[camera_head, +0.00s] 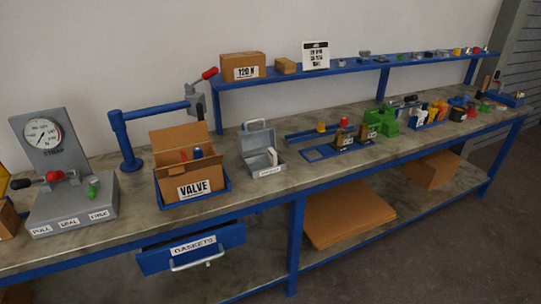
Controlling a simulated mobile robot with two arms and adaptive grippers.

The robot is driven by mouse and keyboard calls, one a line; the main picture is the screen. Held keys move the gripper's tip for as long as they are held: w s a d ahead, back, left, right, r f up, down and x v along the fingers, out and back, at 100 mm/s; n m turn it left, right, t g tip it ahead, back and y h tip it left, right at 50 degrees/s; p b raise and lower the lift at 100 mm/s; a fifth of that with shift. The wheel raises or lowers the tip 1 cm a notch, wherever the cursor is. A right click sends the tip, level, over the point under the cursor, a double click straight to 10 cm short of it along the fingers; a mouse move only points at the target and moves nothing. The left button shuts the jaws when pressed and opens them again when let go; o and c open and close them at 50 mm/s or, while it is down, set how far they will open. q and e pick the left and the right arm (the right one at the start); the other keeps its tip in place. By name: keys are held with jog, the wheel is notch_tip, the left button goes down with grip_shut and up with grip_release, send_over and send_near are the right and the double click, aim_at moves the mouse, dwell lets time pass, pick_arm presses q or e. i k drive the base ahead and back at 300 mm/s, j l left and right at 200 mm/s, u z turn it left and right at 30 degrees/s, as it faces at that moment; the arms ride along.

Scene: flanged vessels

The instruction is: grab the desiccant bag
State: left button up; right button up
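No object can be clearly read as the desiccant bag. A small whitish item (273,156) sits in an open grey case (261,165) on the bench, right of the VALVE box. The label on the case front is too small to read. An open cardboard box marked VALVE (198,189) stands in a blue tray and holds red and blue items. Neither of my grippers is in view.
The long bench (120,215) carries a grey gauge stand (72,195) at left and a blue post with an arm (125,140). Green, yellow and blue items crowd the right. A GASKETS drawer (155,262) sticks out in front. A raised blue shelf (290,76) runs behind.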

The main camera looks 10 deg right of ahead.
aim_at(272, 156)
jog(key=i+l+u, duration=0.15)
jog(key=l+u, duration=0.45)
jog(key=i+l+u, duration=0.1)
jog(key=l+u, duration=0.25)
